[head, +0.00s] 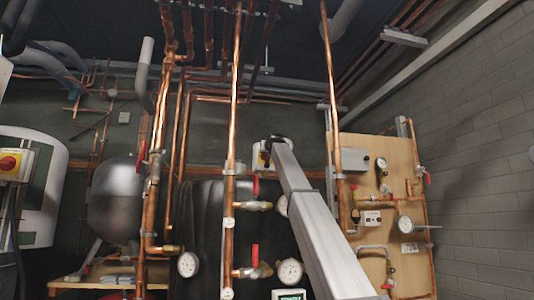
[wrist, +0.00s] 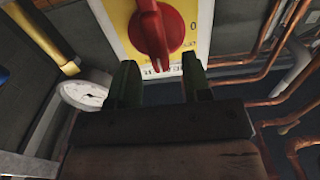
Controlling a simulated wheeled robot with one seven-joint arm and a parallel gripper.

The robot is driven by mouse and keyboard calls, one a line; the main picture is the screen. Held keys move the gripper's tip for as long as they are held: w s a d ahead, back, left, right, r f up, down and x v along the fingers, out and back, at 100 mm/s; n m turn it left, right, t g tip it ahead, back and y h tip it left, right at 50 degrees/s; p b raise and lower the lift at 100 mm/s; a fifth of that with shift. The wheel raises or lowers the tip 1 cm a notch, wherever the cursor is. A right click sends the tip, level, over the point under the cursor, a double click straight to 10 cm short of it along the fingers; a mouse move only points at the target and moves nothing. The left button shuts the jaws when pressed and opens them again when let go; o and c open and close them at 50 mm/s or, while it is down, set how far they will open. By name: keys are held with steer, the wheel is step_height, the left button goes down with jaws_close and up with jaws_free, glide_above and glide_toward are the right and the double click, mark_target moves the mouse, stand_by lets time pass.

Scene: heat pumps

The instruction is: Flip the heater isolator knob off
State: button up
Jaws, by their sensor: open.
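The isolator's red knob (wrist: 156,30) sits on a yellow plate (wrist: 200,12) at the top of the wrist view. Its grip bar stands roughly upright in the picture, and a "0" is printed to its right. My gripper (wrist: 160,72) is open and empty, its two dark fingers spread just below the knob in the picture. I cannot tell whether either finger touches it. In the head view my arm reaches up to the isolator box (head: 257,158) on the wall and partly covers it.
Another red-and-yellow switch (head: 10,163) is at the far left. Copper pipes (head: 231,130) run close by. A round gauge (wrist: 84,94) lies left of my fingers, and pipes (wrist: 250,75) pass on the right. A wooden panel (head: 375,150) carries valves and gauges.

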steer(key=shift+w+a, duration=0.15)
steer(key=shift+w, duration=0.35)
jaws_close()
